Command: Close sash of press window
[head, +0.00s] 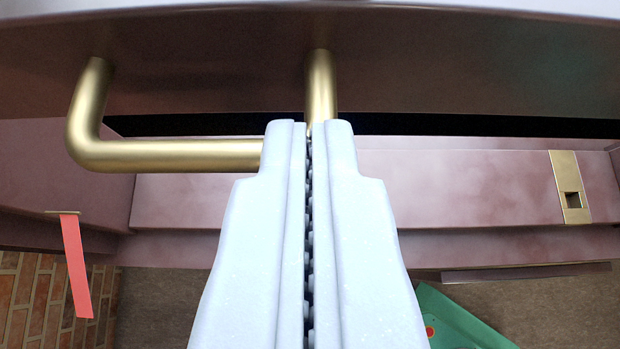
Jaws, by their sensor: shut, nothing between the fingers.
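The window sash (440,75) spans the top of the head view as a dark brownish panel. A U-shaped brass handle (170,156) is fixed to it by two posts, and its bar runs level toward the middle. My gripper (308,128) is pale, shut and empty, with its fingertips at the right end of the handle. The tips hide the handle's right corner, and I cannot tell whether they touch it. A dark gap (440,126) shows between the sash and the pinkish sill (450,185) below it.
A brass plate with a square slot (570,187) sits on the sill at right. A red strip (77,265) hangs at left by a brick surface (35,300). A green object (460,320) lies at lower right on a brown surface (545,305).

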